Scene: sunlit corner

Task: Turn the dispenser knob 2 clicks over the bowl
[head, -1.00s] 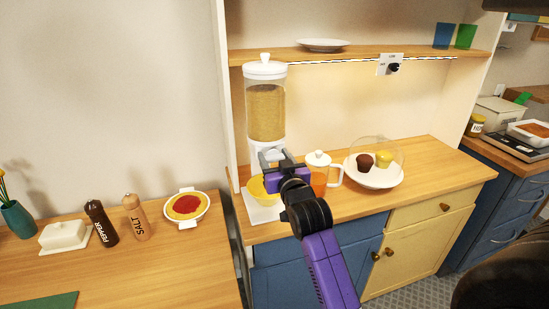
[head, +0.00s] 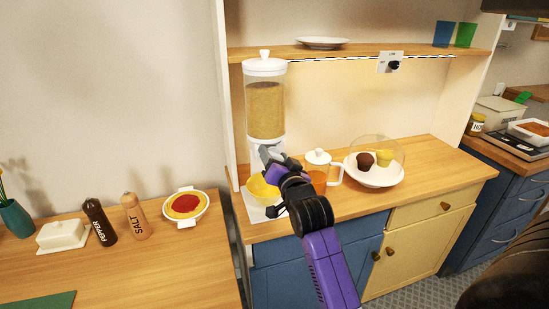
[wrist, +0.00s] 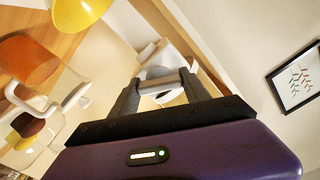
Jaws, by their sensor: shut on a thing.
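The cereal dispenser (head: 266,110) stands on the wooden counter, its clear hopper filled with tan grain under a white lid. My gripper (head: 268,155) is at the dispenser's lower front. In the wrist view, my gripper (wrist: 165,88) is shut on the grey dispenser knob (wrist: 160,86), with one finger on each side, and appears rolled relative to the dispenser. In the head view the knob is mostly hidden by my gripper. The yellow bowl (head: 262,188) sits on the dispenser's white base below the gripper; it also shows in the wrist view (wrist: 80,10). Its contents cannot be made out.
A glass pot with orange liquid (head: 318,178) stands close to the right of my gripper. Farther right is a plate of muffins under a clear dome (head: 375,175). A shelf (head: 360,51) runs above. The left table holds pepper, salt, a butter dish and a tart.

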